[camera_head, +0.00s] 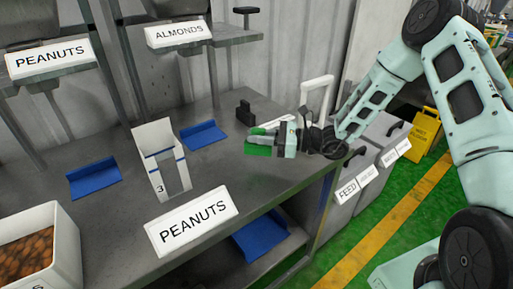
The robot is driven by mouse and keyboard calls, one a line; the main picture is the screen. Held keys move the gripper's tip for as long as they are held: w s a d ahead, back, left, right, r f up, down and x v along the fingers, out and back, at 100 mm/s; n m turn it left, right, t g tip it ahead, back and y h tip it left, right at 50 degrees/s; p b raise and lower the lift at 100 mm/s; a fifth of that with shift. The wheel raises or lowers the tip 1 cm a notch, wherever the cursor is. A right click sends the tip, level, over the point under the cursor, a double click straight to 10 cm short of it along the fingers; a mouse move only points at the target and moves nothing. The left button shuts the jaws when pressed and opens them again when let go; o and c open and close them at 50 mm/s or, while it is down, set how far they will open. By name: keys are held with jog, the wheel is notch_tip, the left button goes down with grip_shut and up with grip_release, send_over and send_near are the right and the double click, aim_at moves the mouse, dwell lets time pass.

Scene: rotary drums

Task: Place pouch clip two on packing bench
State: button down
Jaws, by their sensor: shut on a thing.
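My gripper (275,142) reaches in from the right, over the right part of the grey packing bench (223,190). It is shut on a green piece (257,150), which looks like a pouch clip; no number can be read on it. The fingers hide part of the piece. I cannot tell whether it touches the bench top. A black piece (245,114) stands on the bench just behind and left of the gripper.
A white holder marked 3 (158,150) stands on the bench between two blue trays (95,178) (204,135). A white bin of nuts (62,245) is at the lower left. A white frame (318,92) rises behind the gripper. Grey bins (375,160) stand right of the bench.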

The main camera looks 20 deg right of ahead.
aim_at(259, 148)
jog(key=shift+f, duration=2.05)
jog(key=shift+f, duration=0.15)
jog(key=c, duration=1.4)
grip_release()
